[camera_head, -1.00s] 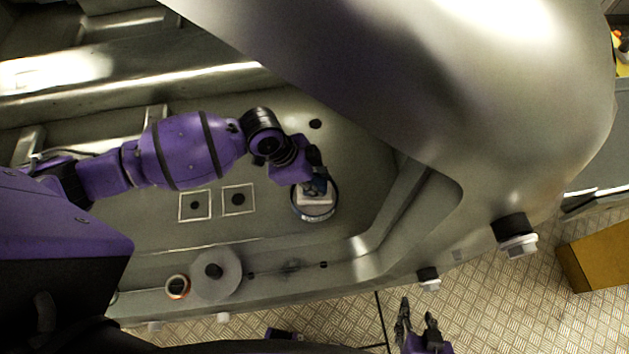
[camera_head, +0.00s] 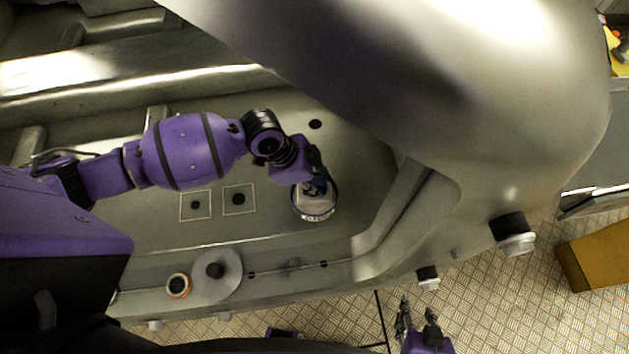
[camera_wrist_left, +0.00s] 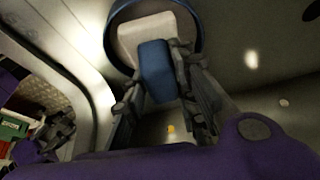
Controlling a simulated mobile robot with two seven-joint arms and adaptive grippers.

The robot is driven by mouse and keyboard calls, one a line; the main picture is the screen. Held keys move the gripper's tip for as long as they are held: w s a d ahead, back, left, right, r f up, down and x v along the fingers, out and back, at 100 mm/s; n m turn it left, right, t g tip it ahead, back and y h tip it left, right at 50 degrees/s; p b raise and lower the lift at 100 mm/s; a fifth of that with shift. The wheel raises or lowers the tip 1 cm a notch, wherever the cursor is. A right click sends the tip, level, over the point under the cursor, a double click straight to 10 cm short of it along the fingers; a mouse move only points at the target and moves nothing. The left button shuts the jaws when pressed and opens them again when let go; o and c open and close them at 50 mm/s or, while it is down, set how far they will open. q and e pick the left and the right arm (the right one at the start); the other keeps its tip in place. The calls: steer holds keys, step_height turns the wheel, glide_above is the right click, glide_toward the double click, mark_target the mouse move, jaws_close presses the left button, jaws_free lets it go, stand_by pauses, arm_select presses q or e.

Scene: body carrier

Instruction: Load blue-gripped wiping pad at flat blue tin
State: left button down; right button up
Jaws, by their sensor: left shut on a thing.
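The wiping pad (camera_wrist_left: 147,37) is pale with a blue grip (camera_wrist_left: 156,70). In the left wrist view my left gripper (camera_wrist_left: 158,85) is shut on the blue grip, one finger on each side. The flat blue tin (camera_wrist_left: 195,22) is round with a dark blue rim, and the pad lies over its opening. Whether the pad touches the tin's bottom I cannot tell. In the head view the tin (camera_head: 315,216) stands on the metal panel beneath my left gripper (camera_head: 315,187). My right gripper (camera_head: 417,312) is over the floor at the bottom, its fingers apart and empty.
A grey-white disc (camera_head: 217,274) and a small orange-rimmed roll (camera_head: 178,285) lie on the panel's near ledge. Two outlined squares (camera_head: 239,198) mark the panel left of the tin. A large curved metal body part (camera_head: 480,100) overhangs the right side. A brown box (camera_head: 596,255) stands on the floor.

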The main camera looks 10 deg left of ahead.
mark_target(321, 181)
arm_select(q)
steer(key=shift+s+a+f, duration=0.25)
steer(key=shift+s+f, duration=0.1)
steer(key=shift+f, duration=0.1)
arm_select(e)
steer(key=shift+r, duration=0.1)
arm_select(q)
steer(key=shift+w+d+r+p, duration=0.1)
steer(key=shift+w+r+p, duration=0.1)
steer(key=shift+r+p, duration=0.95)
steer(key=shift+w+d+r+p, duration=0.15)
steer(key=shift+r+p, duration=0.3)
steer(key=shift+r, duration=1.3)
steer(key=shift+r+p, duration=0.5)
steer(key=shift+r, duration=0.5)
arm_select(e)
steer(key=w+r+t, duration=0.1)
steer(key=w+r, duration=0.3)
steer(key=r, duration=0.2)
steer(key=shift+d, duration=0.1)
